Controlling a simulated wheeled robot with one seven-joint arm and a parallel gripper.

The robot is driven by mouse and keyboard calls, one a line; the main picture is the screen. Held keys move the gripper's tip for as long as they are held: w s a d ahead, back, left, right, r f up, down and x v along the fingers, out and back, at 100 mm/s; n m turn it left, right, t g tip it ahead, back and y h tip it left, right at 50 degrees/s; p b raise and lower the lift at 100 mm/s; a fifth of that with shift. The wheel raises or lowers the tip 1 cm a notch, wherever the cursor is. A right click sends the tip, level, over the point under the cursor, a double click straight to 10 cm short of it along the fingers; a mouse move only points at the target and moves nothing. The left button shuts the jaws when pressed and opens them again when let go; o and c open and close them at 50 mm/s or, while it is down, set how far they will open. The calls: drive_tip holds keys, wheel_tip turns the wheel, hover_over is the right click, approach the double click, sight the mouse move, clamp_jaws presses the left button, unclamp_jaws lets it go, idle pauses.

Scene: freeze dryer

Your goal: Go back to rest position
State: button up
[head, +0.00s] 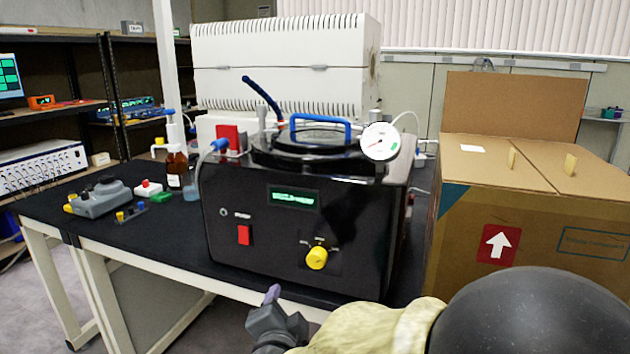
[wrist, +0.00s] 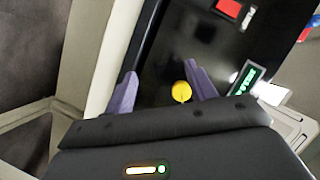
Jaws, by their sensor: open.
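The freeze dryer (head: 300,235) is a black box on a black-topped table, with a red switch (head: 244,235), a lit green display (head: 293,198) and a yellow knob (head: 317,258) on its front. A blue-handled lid and a round gauge (head: 379,141) are on top. My gripper (head: 272,296) is low in front of the table edge, apart from the dryer. In the wrist view, my gripper (wrist: 160,88) is open and empty, its two purple fingers spread. The yellow knob (wrist: 181,92) shows between the fingers, beyond them.
A large cardboard box (head: 530,215) stands close at the right of the dryer. A brown bottle (head: 177,170) and small devices sit on the table (head: 150,235) at the left. A white ribbed unit (head: 280,65) stands behind. Floor shows at the lower left.

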drive_tip(key=w+d+f+n+g+y, duration=0.1)
drive_tip(key=d+f+n+g+y, duration=0.15)
drive_tip(key=d+f+n, duration=0.2)
drive_tip(key=s+d+f+n+g+h, duration=0.1)
drive_tip(key=s+d+f+n+g, duration=0.2)
drive_tip(key=s+d+f+g, duration=0.4)
drive_tip(key=s+d+f+n+g+h, duration=0.1)
drive_tip(key=s+d+f+n+g, duration=0.3)
drive_tip(key=d, duration=0.6)
wheel_tip(320, 180, up, 36)
drive_tip(key=p, duration=3.5)
drive_tip(key=shift+s+a+f+t, duration=0.2)
drive_tip(key=shift+s+a+t, duration=0.15)
drive_tip(key=shift+s, duration=0.1)
